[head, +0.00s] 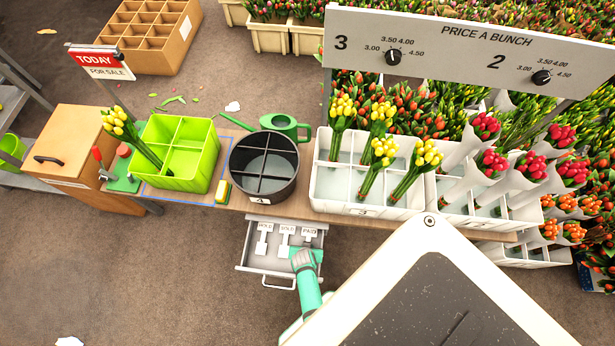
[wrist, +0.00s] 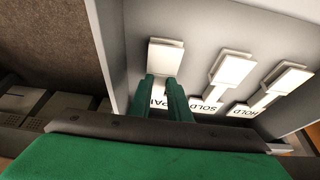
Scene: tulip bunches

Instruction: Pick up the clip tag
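Three white clip tags lie in the open grey drawer: the HOLD tag (head: 263,238), the SOLD tag (head: 285,240) and the PAID tag (head: 309,233). In the wrist view, the PAID tag (wrist: 166,57) lies straight ahead of my gripper (wrist: 167,88), with the SOLD tag (wrist: 233,67) and the HOLD tag (wrist: 289,80) to its right. My green gripper (head: 304,254) reaches into the drawer's right side. Its fingers are close together, one on each side of the PAID tag's narrow stem, and appear shut on it. The fingers partly hide its lettering.
The drawer (head: 243,255) hangs under the wooden bench (head: 230,195). Above it stand a dark divided bucket (head: 283,191), a green divided crate (head: 192,171), a yellow sponge (head: 222,191) and a white tulip crate (head: 330,200). Open floor lies in front and left.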

